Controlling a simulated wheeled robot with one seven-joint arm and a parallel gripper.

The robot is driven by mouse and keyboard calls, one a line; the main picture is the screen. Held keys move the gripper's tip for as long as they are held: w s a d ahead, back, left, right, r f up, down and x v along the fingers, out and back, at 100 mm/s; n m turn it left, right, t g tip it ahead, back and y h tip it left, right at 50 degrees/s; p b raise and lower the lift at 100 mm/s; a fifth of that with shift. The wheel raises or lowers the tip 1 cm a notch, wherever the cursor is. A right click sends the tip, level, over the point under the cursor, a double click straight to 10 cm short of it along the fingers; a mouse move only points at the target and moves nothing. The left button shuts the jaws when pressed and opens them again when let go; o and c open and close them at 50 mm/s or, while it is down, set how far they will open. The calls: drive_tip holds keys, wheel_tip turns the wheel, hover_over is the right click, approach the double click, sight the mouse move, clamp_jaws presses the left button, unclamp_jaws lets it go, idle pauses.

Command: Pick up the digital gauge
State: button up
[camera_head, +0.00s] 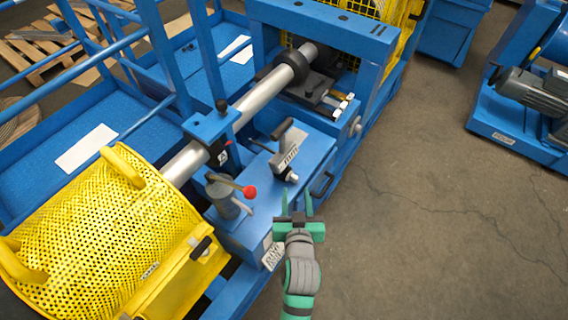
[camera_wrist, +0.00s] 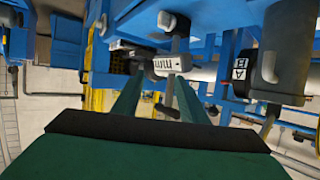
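The digital gauge (camera_head: 287,157) appears to be the small dark grey unit with a light, marked face on the blue machine top. In the wrist view its light face (camera_wrist: 168,64) shows just beyond the fingertips, tilted in the picture. My gripper (camera_head: 296,204) has two green fingers spread apart with nothing between them. It is below the gauge in the head view, near the front edge of the blue block, and apart from it. The wrist view also shows the open fingers (camera_wrist: 156,84) pointing toward the gauge. The gauge's underside contact is not clear.
A lever with a red knob (camera_head: 249,191) stands left of my gripper. A long steel shaft (camera_head: 262,93) runs behind the gauge. A yellow perforated guard (camera_head: 112,228) is at lower left.

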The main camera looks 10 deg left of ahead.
drive_tip(key=n+y, duration=0.2)
approach(282, 142)
drive_tip(key=shift+g, duration=0.5)
drive_tip(key=x, duration=0.5)
drive_tip(key=shift+w+a+r, duration=0.3)
drive_tip(key=shift+a, duration=0.05)
drive_tip(key=shift+d+x, duration=0.2)
drive_tip(key=shift+x, duration=1.15)
drive_tip(key=shift+d+x, duration=0.2)
drive_tip(key=shift+x, duration=1.15)
drive_tip(key=shift+f, duration=0.2)
clamp_jaws()
drive_tip(key=shift+a, duration=0.1)
drive_tip(key=shift+r, duration=0.2)
